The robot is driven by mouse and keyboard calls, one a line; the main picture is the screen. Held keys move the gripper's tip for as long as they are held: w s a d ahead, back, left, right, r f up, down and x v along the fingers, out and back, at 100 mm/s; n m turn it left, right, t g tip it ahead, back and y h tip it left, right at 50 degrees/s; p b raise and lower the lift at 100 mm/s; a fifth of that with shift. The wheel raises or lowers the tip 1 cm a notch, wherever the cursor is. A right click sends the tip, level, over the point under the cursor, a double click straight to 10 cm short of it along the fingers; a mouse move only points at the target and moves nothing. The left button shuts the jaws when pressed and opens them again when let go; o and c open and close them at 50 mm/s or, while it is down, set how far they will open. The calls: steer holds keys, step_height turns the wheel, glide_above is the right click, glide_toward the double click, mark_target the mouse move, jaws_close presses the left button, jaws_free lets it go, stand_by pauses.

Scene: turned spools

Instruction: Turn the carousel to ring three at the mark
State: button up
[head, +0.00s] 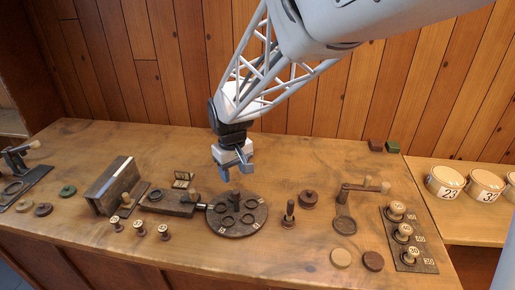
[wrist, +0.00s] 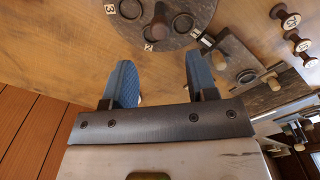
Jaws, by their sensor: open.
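The carousel (head: 262,217) is a dark round disc with several rings on top and small white number labels at its rim; it also shows at the top of the wrist view (wrist: 185,12). In the wrist view, label 3 (wrist: 110,9) is at the disc's left rim and label 2 (wrist: 148,47) at its near rim. A dark block (head: 172,203) with a light pointer tip (head: 202,206) stands at the disc's left edge. A label lies near that tip, too small to read surely. My gripper (head: 235,172) is open and empty above the disc; its blue fingers show in the wrist view (wrist: 160,80).
A dark upright box (head: 112,185) and several small spools (head: 139,228) lie left. A numbered spool board (head: 415,255) is farther right. Bare table lies in front of the carousel.

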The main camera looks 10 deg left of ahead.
mark_target(236, 191)
steer(key=shift+f, duration=0.15)
steer(key=shift+f, duration=3.8)
jaws_close()
